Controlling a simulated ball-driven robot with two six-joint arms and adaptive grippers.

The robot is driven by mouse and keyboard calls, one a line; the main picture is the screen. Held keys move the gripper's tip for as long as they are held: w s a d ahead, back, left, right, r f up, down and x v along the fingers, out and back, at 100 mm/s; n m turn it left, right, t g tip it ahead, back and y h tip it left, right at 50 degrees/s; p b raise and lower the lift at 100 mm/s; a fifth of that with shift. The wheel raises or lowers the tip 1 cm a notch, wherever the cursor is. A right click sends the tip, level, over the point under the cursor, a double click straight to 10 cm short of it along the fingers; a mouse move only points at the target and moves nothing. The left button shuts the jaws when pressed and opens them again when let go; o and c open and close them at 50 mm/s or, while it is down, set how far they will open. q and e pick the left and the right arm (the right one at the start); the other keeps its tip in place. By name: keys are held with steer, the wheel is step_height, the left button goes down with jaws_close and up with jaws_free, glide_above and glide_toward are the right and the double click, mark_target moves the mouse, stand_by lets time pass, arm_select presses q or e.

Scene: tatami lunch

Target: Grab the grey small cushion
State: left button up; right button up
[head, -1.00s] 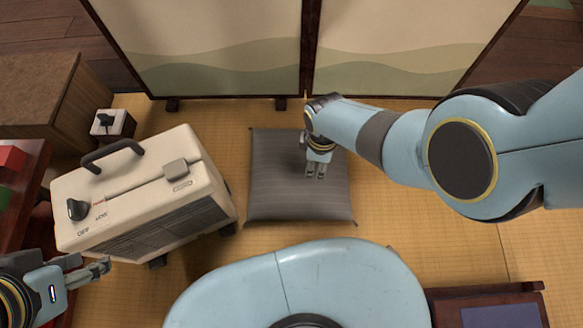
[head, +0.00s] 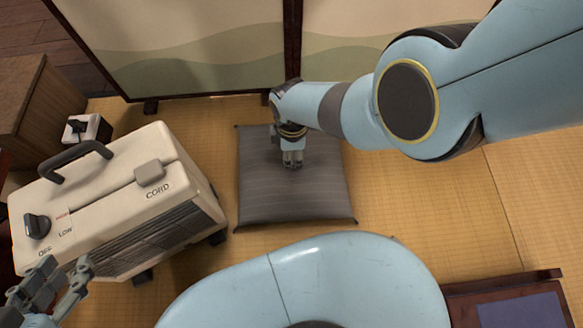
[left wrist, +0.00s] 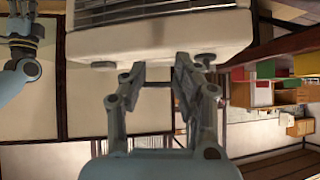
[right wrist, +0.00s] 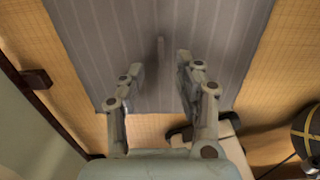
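The grey small cushion (head: 292,196) is square and striped. It lies flat on the tatami, between the heater and my right arm, in the head view. My right gripper (head: 292,164) points down over its upper middle part. In the right wrist view the cushion (right wrist: 160,50) fills the middle and top, and the right gripper (right wrist: 158,75) shows its fingers apart with nothing gripped. The height of the fingers above the cushion is hard to judge. My left gripper (head: 62,285) is at the lower left, in front of the heater; in the left wrist view (left wrist: 158,75) its fingers are apart and empty.
A cream heater (head: 115,205) stands left of the cushion. A folding screen (head: 190,45) stands behind it. A small white box (head: 87,129) sits beside a wooden cabinet (head: 30,100). A low dark table (head: 505,303) is at lower right. Tatami (head: 425,200) right of the cushion is clear.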

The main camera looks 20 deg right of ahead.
arm_select(q)
steer(key=shift+s+f, duration=0.1)
arm_select(e)
steer(key=shift+f, duration=0.2)
